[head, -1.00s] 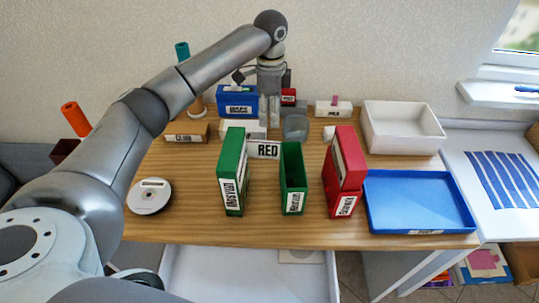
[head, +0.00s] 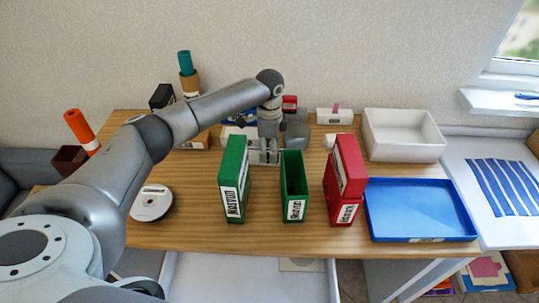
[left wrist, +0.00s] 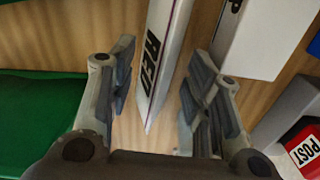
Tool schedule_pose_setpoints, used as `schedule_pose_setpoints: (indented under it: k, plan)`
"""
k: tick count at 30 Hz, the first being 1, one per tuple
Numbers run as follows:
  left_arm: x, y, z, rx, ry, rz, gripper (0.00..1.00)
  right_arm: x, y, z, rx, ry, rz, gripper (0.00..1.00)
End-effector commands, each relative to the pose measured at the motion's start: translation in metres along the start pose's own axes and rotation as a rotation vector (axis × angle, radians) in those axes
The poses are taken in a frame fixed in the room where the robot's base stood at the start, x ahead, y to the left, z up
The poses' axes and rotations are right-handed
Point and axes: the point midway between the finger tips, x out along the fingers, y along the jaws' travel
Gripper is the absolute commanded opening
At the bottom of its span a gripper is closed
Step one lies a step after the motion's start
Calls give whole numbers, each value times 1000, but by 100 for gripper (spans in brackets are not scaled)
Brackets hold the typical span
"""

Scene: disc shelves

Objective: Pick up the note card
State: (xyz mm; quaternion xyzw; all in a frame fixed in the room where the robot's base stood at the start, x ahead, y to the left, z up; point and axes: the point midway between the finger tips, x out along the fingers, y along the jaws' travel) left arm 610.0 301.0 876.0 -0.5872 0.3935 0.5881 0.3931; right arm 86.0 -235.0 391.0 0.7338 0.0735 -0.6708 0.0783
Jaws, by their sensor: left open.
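The note card is white with a thin purple line and the word RED; in the left wrist view the note card (left wrist: 168,50) lies between the two spread fingers of my left gripper (left wrist: 160,90). I see gaps on both sides of it, so the fingers appear not to press on it. In the head view my left gripper (head: 263,152) is low over the table, behind and between the green boxes, and hides most or all of the card. My right gripper does not show.
A closed green box (head: 234,180) and an open green box (head: 292,187) stand close in front of the gripper. Red boxes (head: 344,180), a blue tray (head: 420,208) and a white bin (head: 403,135) are to the right. A disc spindle (head: 151,203) is at left.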

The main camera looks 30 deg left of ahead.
Motion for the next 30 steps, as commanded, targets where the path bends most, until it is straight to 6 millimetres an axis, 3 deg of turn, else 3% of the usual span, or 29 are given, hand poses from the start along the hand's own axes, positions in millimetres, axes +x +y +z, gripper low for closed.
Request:
schedule_pose_setpoints:
  k: [7, 16, 26, 30]
  plan:
    - [2, 0, 0, 1, 1, -1, 45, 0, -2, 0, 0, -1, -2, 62]
    - [2, 0, 0, 1, 1, -1, 10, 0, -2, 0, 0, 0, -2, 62]
    - [0, 0, -1, 1, 1, -1, 10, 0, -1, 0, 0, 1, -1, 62]
    - [-15, -1, -1, 1, 3, -3, 10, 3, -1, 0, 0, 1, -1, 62]
